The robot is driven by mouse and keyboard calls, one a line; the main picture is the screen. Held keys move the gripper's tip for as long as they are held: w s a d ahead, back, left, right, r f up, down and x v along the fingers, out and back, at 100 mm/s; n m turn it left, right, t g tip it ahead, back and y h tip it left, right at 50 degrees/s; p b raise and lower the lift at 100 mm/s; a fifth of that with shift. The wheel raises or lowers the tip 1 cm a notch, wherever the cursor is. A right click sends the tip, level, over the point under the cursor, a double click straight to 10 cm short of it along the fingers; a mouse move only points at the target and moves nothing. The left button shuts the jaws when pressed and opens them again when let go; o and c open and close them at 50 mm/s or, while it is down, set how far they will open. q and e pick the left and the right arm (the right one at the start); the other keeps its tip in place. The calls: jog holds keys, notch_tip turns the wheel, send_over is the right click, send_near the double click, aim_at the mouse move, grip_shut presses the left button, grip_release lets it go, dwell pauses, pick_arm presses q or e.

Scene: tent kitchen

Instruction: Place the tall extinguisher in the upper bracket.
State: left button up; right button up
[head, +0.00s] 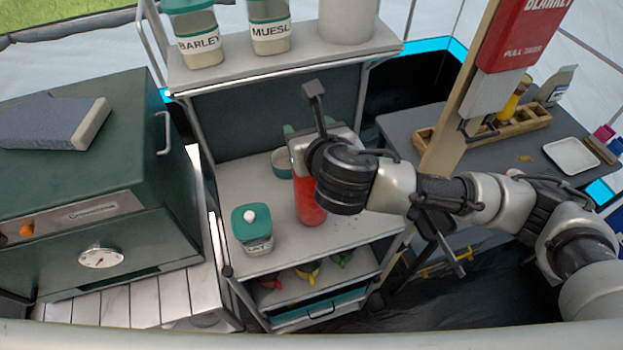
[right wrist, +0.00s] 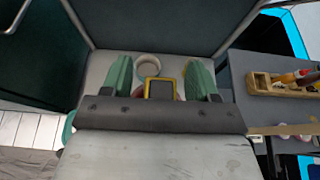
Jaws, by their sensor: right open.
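The red extinguisher (head: 308,203) stands on the middle shelf in the head view, its upper part hidden behind my right gripper. My right gripper (head: 308,130) is open just above and behind its visible body. In the right wrist view, the two green finger pads (right wrist: 160,80) are spread apart, with a yellow-rimmed dark piece between them that I cannot identify for sure. A dark bracket (head: 480,131) is fixed to the wooden post, under a red box. Another dark bracket-like part (head: 438,235) is lower on the post, partly hidden by my arm. My left gripper is out of view.
A green-lidded jar (head: 252,230) stands left of the extinguisher, and a bowl (head: 282,163) is behind. The upper shelf (head: 290,65) holds labelled jars. A green oven (head: 95,200) is at left. The desk (head: 400,125) at right holds a wooden rack (head: 520,128) and a white tray (head: 571,155).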

jog(key=shift+w+f, duration=0.15)
jog(key=shift+w, duration=0.05)
grip_shut()
dwell(1.2)
jog(key=shift+r, duration=0.2)
